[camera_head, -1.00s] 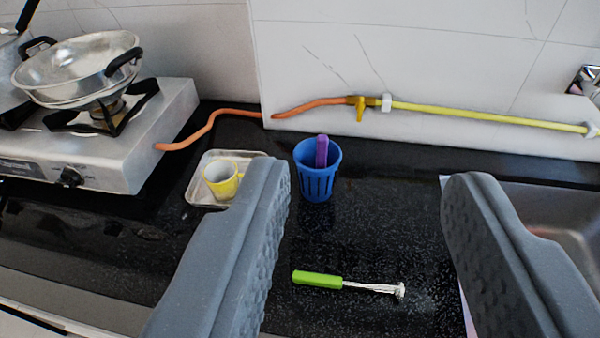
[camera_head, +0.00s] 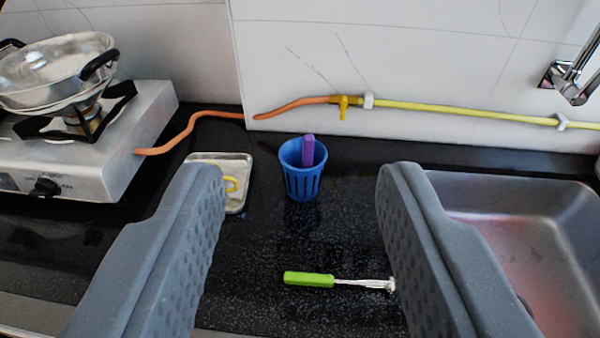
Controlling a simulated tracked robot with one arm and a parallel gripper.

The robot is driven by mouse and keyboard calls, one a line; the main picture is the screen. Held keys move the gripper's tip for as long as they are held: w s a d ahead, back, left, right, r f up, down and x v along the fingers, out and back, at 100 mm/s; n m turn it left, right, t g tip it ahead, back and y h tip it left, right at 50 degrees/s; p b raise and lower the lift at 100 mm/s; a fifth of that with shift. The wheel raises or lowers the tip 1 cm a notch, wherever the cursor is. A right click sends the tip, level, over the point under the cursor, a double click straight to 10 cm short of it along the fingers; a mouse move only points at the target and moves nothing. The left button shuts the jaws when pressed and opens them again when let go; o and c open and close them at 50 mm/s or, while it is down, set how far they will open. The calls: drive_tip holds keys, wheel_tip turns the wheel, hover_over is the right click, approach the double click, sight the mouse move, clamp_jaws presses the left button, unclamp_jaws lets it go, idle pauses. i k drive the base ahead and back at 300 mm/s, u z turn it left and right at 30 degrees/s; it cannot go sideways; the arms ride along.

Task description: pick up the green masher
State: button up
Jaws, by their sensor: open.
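The green masher (camera_head: 310,279) lies flat on the black countertop, its green handle to the left and its metal shaft and head to the right. My gripper (camera_head: 299,170) is open and empty, with one grey finger at the left and one at the right. In the picture the masher shows between the fingers, and its head end meets the edge of the right finger. I cannot tell how far the fingers are above the counter.
A blue cup (camera_head: 301,181) with a purple item (camera_head: 308,150) stands behind the masher. A stove (camera_head: 120,150) with a pan (camera_head: 60,68) is far left, a sink (camera_head: 540,230) right.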

sight(290, 276)
drive_tip(key=k, duration=1.3)
drive_tip(key=u, duration=0.55)
drive_tip(key=i, duration=1.55)
drive_tip(key=z, duration=0.3)
